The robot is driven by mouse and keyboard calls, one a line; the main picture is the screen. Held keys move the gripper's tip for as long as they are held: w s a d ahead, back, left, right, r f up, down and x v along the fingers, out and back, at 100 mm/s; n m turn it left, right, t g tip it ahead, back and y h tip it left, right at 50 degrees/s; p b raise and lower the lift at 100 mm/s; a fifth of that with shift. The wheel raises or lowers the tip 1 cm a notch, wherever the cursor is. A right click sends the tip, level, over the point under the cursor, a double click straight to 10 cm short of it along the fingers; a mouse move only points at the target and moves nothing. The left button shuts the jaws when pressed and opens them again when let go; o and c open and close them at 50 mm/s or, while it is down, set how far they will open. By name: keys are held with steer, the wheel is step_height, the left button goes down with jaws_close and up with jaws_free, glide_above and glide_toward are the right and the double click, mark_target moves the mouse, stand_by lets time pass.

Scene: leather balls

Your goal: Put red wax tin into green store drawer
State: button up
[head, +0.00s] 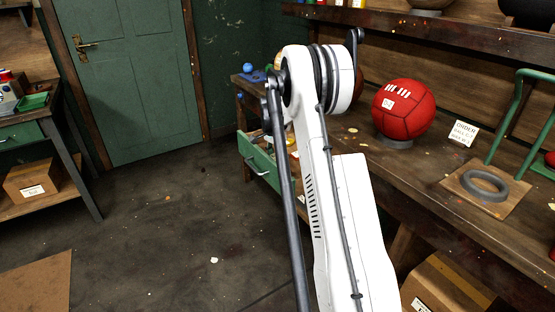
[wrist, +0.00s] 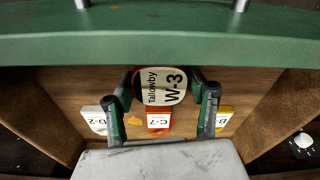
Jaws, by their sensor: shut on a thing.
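My gripper (wrist: 163,84) is shut on a tin (wrist: 154,74) with a white label reading "Tallowby W-3" and a dark reddish edge. In the wrist view, the tin is over the open green drawer, whose green front (wrist: 250,47) crosses the top and whose bare wooden inside (wrist: 70,93) shows below. I cannot tell whether the tin touches the drawer floor. The open green drawer also shows under the bench in the head view (head: 258,160). There my arm hides the gripper and tin.
Inside the drawer are a white item marked D-2 (wrist: 95,119), a red one marked C-7 (wrist: 158,120) and a yellow one (wrist: 224,117). A red ball (head: 403,110) stands on the bench (head: 375,160). The floor left of the drawer is mostly clear.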

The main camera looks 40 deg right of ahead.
mark_target(275, 158)
steer(key=shift+f, duration=0.1)
steer(key=o, duration=1.2)
step_height(275, 158, up, 12)
steer(key=a+p, duration=0.2)
steer(key=s+a+r+n+t, duration=0.2)
steer(key=s+a+r+n, duration=0.25)
steer(key=a+r, duration=0.75)
steer(key=s+a+r+n+t, duration=0.1)
steer(key=s+a+r+n, duration=0.1)
steer(key=s+a, duration=0.3)
steer(key=s+a+r+n, duration=0.2)
steer(key=s+a, duration=0.1)
steer(key=a, duration=0.5)
steer(key=s+a+f+n+t, duration=0.1)
steer(key=s+a+n, duration=0.2)
steer(key=s+a, duration=0.2)
steer(key=s+a+f+n+t+y, duration=0.1)
steer(key=s+a+f+n, duration=0.1)
steer(key=s+a, duration=0.3)
steer(key=s+a+f+n+t, duration=0.2)
steer(key=s+a+n, duration=0.2)
steer(key=s, duration=0.7)
steer(key=shift+s+a+f, duration=0.15)
steer(key=shift+s+a, duration=0.05)
steer(key=shift+a, duration=0.25)
steer(key=shift+s+a+f, duration=0.1)
steer(key=shift+s+a, duration=0.05)
steer(key=shift+a, duration=0.3)
